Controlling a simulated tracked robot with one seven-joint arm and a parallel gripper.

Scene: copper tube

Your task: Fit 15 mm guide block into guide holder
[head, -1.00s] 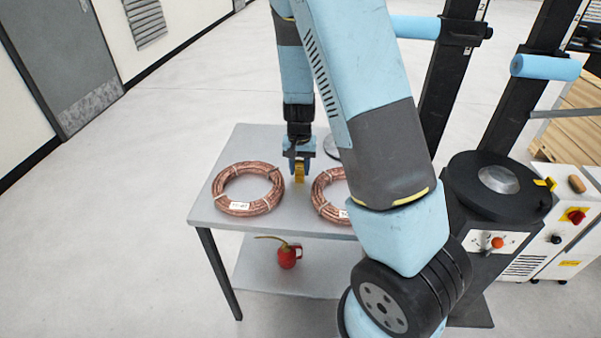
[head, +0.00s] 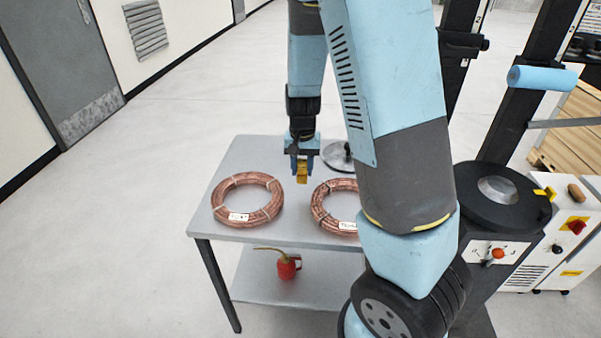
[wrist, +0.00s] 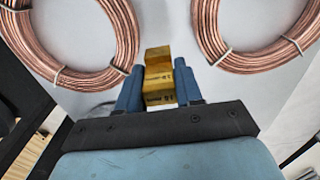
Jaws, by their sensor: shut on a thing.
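The yellow guide block (head: 302,172) hangs in my gripper (head: 303,168), above the grey table between the two copper coils. In the wrist view my gripper (wrist: 159,90) is shut on the block (wrist: 158,97), with a blue finger on each side. The block looks stepped or notched, and its front face has a "15 mm" marking. I cannot clearly identify the guide holder; a small yellow part (head: 545,194) sits at the right edge of the black turntable on the machine, and I cannot tell whether it belongs to the holder.
A left copper coil (head: 247,199) and a right copper coil (head: 327,206) lie on the table (head: 213,228); my arm partly hides the right one. A grey disc (head: 338,156) is behind. A red oil can (head: 287,268) stands on the lower shelf. The black turntable (head: 470,195) is at right.

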